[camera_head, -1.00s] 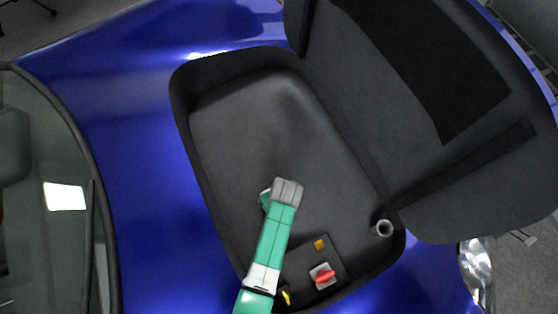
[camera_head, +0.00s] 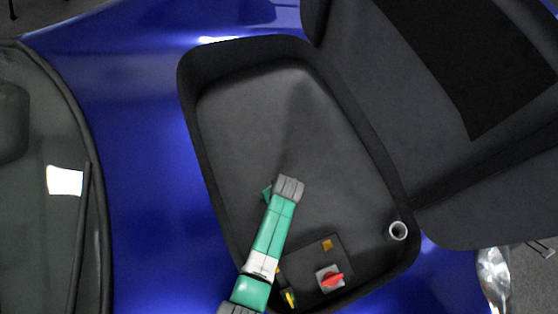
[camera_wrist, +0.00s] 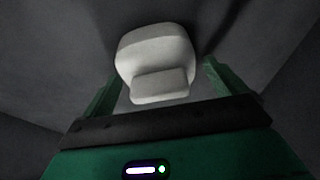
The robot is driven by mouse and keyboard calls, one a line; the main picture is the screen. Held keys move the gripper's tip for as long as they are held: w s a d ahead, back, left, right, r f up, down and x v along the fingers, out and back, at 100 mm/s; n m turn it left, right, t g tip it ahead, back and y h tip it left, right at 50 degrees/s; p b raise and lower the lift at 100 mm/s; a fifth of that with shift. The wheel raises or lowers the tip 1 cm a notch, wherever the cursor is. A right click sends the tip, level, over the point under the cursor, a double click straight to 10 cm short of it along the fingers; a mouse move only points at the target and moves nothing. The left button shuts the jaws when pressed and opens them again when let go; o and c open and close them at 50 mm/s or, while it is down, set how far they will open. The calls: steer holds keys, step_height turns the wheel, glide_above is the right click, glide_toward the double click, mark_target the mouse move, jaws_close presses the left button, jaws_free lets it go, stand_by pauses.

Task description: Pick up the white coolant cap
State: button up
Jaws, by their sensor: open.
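The white coolant cap (camera_wrist: 156,58) shows large in the wrist view, a rounded pale piece with a blocky tab (camera_wrist: 160,84) on its near side. My gripper (camera_wrist: 163,72) is open, with one green finger on each side of the cap. A dark gap shows between the right finger and the cap; the left finger is close to the cap's edge. I cannot tell whether either finger touches. In the head view my gripper (camera_head: 267,193) is mostly hidden under my green and grey wrist, and the cap is hidden there too.
The dark tub (camera_head: 240,120) in the blue car body surrounds my gripper, with raised walls. A pale open ring (camera_head: 398,231) stands at its right corner. A red switch (camera_head: 331,280), an orange block (camera_head: 327,245) and a yellow piece (camera_head: 289,298) lie near the front. The open lid (camera_head: 450,170) rises at right.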

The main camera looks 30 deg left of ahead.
steer(key=c, duration=1.1)
step_height(320, 180, up, 10)
steer(key=p, duration=0.6)
steer(key=shift+r, duration=0.15)
steer(key=s+d+r+m+p, duration=0.1)
steer(key=d+r+m+p, duration=0.2)
steer(key=r+p, duration=1.1)
steer(key=s+d+r+m+h+p, duration=0.1)
steer(key=d+r+m+p, duration=0.2)
steer(key=r+p, duration=1.2)
steer(key=s+d+r+m+t+h+p, duration=0.1)
steer(key=d+r+m+p, duration=0.2)
steer(key=d+r+p, duration=0.4)
steer(key=shift+s+d+r+m+p, duration=0.1)
steer(key=shift+r+m+p, duration=0.05)
steer(key=shift+r+p, duration=1.4)
steer(key=shift+s+d+r+m+p, duration=0.1)
steer(key=shift+r+p, duration=0.95)
steer(key=shift+r, duration=0.95)
steer(key=shift+s+d+r+m+p, duration=0.1)
steer(key=shift+r+m+p, duration=0.05)
steer(key=shift+r+p, duration=1.4)
